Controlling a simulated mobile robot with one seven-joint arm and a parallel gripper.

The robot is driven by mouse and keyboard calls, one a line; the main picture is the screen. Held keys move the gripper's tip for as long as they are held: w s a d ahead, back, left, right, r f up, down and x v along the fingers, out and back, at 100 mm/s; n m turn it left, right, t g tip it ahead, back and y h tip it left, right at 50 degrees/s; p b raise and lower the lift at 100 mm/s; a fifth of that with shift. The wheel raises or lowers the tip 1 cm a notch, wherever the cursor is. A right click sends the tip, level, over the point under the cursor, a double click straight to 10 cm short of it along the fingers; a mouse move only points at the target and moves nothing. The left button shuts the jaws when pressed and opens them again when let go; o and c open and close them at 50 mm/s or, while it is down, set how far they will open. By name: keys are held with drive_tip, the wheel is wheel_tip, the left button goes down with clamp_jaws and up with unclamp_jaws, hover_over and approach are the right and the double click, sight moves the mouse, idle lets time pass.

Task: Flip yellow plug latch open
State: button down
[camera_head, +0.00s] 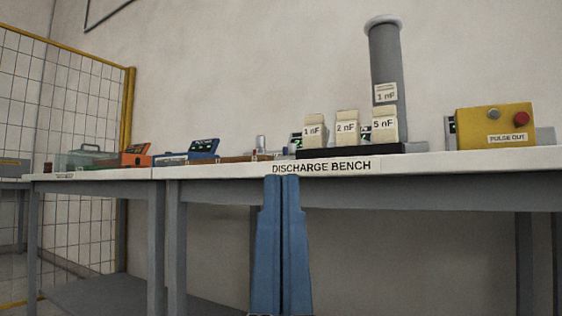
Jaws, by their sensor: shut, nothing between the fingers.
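My gripper (281,182) shows as two long blue fingers rising from the bottom middle of the head view. The fingers are side by side with only a thin dark line between them, shut and empty. Their tips overlap the front edge of the bench just below the "DISCHARGE BENCH" label (322,166); I cannot tell whether they touch it. I cannot make out a yellow plug latch. A yellow box (475,128) marked "PULSE OUT", with a grey knob and a red knob, stands at the right of the bench.
The white bench top (440,161) carries three cream blocks marked 1, 2 and 5 nF, a tall grey cylinder (385,70), a blue instrument (203,149) and an orange one (136,155). A yellow-framed mesh fence (65,95) stands at the left. Grey legs support the bench.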

wheel_tip(320, 180, up, 32)
drive_tip(key=p, duration=3.2)
